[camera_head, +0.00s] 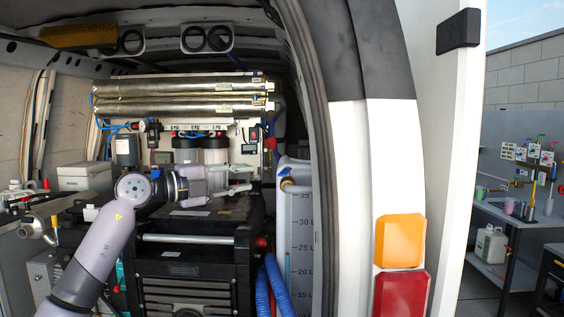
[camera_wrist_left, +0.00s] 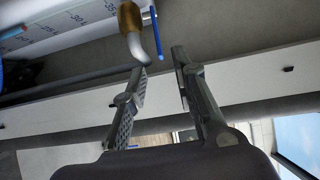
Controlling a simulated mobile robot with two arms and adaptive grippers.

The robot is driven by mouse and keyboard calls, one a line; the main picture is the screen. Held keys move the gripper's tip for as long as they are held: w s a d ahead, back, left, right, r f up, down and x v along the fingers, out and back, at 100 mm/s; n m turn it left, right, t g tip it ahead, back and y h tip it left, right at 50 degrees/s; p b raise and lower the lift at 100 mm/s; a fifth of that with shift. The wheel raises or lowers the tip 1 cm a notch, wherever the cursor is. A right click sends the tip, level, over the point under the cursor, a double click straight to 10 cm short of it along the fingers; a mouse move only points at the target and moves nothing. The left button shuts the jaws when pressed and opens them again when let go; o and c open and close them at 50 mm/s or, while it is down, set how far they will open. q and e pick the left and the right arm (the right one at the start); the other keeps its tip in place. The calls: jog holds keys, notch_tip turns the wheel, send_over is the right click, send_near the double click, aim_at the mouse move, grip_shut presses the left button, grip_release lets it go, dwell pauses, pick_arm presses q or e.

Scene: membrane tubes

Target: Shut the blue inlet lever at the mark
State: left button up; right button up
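The blue inlet lever (camera_wrist_left: 157,34) shows in the left wrist view as a thin blue bar beside a brass fitting (camera_wrist_left: 131,17) with a bent grey spout (camera_wrist_left: 140,48). The brass fitting also shows in the head view (camera_head: 287,185), at the top of the white scaled tank (camera_head: 301,225). My left gripper (camera_head: 250,178) is open and empty, its fingers pointing right toward the fitting. In the left wrist view, the lever's lower end appears between the fingertips (camera_wrist_left: 160,62); no contact is visible. I cannot make out the mark clearly. My right gripper is out of view.
The van's door frame (camera_head: 322,150) stands just right of the tank. A black machine (camera_head: 190,265) with a metal bar lies below my left arm. Silver membrane tubes (camera_head: 180,90) lie at the back.

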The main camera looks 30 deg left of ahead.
pick_arm(q)
jog(key=p, duration=0.2)
send_near(284, 172)
jog(key=x, duration=0.3)
jog(key=p+x, duration=0.3)
jog(key=x, duration=0.2)
jog(key=shift+w+d, duration=0.1)
jog(key=shift+w, duration=0.15)
jog(key=shift+w+d+f, duration=0.15)
jog(key=shift+w+d, duration=0.1)
jog(key=shift+w, duration=0.45)
jog(key=shift+f, duration=0.1)
grip_shut()
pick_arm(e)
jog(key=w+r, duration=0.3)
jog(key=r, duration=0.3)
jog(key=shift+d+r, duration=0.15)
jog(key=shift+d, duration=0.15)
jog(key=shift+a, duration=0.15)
